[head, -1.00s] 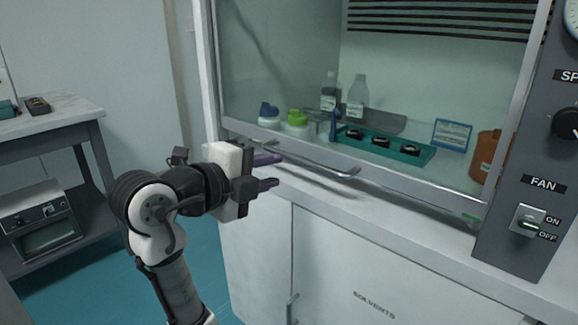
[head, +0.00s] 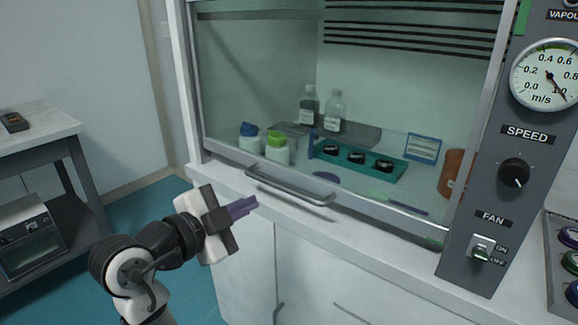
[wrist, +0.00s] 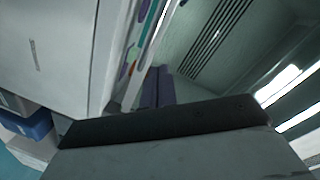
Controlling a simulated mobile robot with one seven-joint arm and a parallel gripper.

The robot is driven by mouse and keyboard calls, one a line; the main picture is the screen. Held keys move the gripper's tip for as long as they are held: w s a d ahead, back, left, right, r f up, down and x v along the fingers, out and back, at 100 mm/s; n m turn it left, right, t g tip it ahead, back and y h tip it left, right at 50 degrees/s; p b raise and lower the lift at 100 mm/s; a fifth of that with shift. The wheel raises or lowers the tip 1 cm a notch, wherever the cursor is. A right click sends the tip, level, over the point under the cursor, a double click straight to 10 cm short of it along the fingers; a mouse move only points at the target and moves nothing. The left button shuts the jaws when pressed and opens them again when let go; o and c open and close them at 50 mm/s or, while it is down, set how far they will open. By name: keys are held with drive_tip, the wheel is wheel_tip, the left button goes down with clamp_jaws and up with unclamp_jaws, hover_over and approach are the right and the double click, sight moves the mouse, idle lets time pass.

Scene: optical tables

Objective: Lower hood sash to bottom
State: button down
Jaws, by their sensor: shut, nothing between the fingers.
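The hood sash (head: 255,85) is a clear pane in a grey frame. Its bottom rail (head: 385,212) sits low, close to the front sill; I cannot tell whether it touches. A bar handle (head: 290,187) sticks out from the rail's left half. My gripper (head: 250,204) is shut and empty, to the left of the handle and a little below it, apart from it. Its purple fingers lie together and also show in the wrist view (wrist: 157,87). The wrist view does not clearly show the handle.
Behind the pane stand bottles (head: 333,112), a green-capped jar (head: 277,148), a teal tray (head: 372,165) and a brown bottle (head: 452,172). A control panel (head: 490,180) with gauge and fan switch (head: 482,247) is at right. A side table (head: 35,132) is at left.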

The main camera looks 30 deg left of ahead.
wheel_tip(320, 180, up, 3)
drive_tip(key=d+n+p, duration=0.2)
drive_tip(key=n+p, duration=0.5)
drive_tip(key=n+t+p, duration=0.1)
drive_tip(key=n+p, duration=0.3)
drive_tip(key=p, duration=0.1)
hover_over(297, 196)
drive_tip(key=s+d, duration=0.1)
drive_tip(key=s, duration=0.3)
drive_tip(key=f, duration=0.1)
drive_tip(key=w+f+p, duration=0.1)
drive_tip(key=f, duration=0.1)
drive_tip(key=shift+w+d+f, duration=0.1)
drive_tip(key=shift+d+f, duration=0.05)
drive_tip(key=shift+w+f, duration=0.1)
drive_tip(key=shift+f, duration=0.55)
wheel_tip(297, 196, down, 5)
drive_tip(key=b, duration=0.5)
